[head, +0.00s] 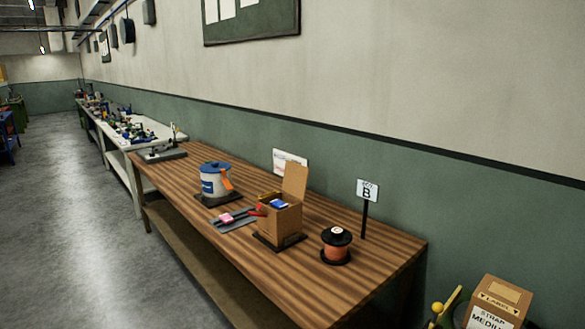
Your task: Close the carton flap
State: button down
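A small brown carton (281,221) stands on a dark base on the wooden workbench, right of the bench's middle. Its flap (295,183) stands upright at the back right of the carton, so the top is open. A blue item (278,204) shows inside the opening, with a yellowish strip beside it at the left edge. My gripper is not in view.
On the wooden bench (345,275), a white and blue tub (214,180) and a grey tray (222,223) with a pink item are left of the carton. An orange spool (337,245) and a "B" sign (367,191) are right. A labelled box (499,302) stands lower right. The left floor is clear.

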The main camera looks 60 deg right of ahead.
aim_at(294, 183)
jog(key=z, duration=0.15)
jog(key=i, duration=0.95)
jog(key=u, duration=0.05)
